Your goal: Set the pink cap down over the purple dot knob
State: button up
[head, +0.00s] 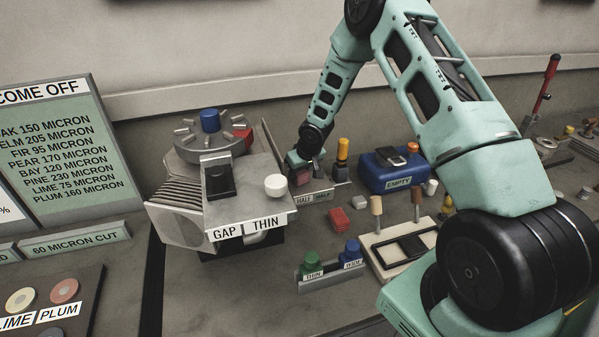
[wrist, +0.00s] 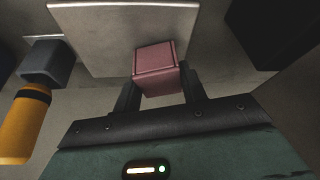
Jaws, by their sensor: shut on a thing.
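A pink square cap (wrist: 157,60) is between the two fingers of my gripper (wrist: 160,88) in the wrist view. The fingers are shut on its sides. In the head view my gripper (head: 305,158) is low, behind the "HALF HALF" stand (head: 313,196) and right of the grey machine; the cap is hard to make out there. In the wrist view a pale plate (wrist: 95,40) lies beyond the cap; I cannot tell whether they touch. I cannot make out a purple dot knob in either view.
A yellow-handled tool (head: 342,152) stands close right of my gripper; it also shows at left in the wrist view (wrist: 25,125). The grey machine (head: 215,180) with a white knob (head: 276,185) is at left.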

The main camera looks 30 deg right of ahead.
jog(key=shift+f+b, duration=0.35)
jog(key=shift+f, duration=0.1)
jog(key=o, duration=1)
jog(key=shift+o, duration=0.2)
jog(key=b+v, duration=0.1)
jog(key=v, duration=1.6)
jog(key=shift+s+r, duration=0.15)
